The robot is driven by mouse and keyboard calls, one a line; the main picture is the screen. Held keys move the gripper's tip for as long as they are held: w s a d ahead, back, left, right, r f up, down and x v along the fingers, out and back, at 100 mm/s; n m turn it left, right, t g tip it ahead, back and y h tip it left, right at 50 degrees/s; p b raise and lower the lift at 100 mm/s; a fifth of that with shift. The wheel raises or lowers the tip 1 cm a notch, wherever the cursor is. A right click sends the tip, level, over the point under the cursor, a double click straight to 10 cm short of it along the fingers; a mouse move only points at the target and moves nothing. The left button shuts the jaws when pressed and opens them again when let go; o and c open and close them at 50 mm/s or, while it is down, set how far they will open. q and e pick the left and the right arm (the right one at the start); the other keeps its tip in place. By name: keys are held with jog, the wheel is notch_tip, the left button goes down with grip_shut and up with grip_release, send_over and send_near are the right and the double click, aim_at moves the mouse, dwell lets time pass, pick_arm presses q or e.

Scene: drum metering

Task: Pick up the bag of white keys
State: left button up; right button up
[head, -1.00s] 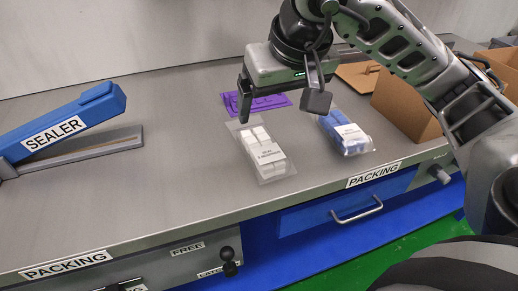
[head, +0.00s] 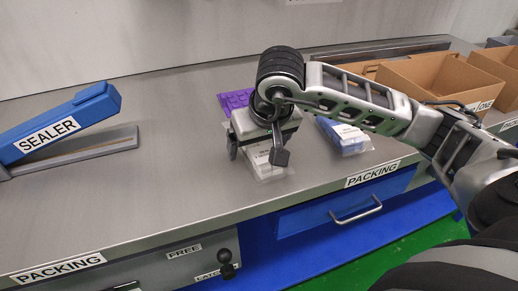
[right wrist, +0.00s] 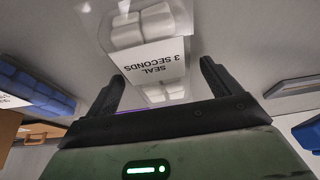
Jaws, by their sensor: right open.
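The bag of white keys (head: 268,172) is a clear bag with white keys and a label, lying on the grey bench. My right gripper (head: 256,153) is over it and hides most of it in the head view. In the right wrist view the bag (right wrist: 150,52) lies between and beyond the two dark fingers (right wrist: 161,85), and its label reads "SEAL 3 SECONDS" upside down. The right gripper is open and holds nothing. Whether the fingers touch the bag cannot be told. My left gripper is not in view.
A bag of blue keys (head: 343,135) lies just right of the white bag. A purple piece (head: 234,100) lies behind. Cardboard boxes (head: 425,80) stand at the back right. The blue sealer (head: 62,125) is at the left, with clear bench between.

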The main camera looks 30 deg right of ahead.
jog(key=c, duration=1.2)
jog(key=shift+r, duration=0.15)
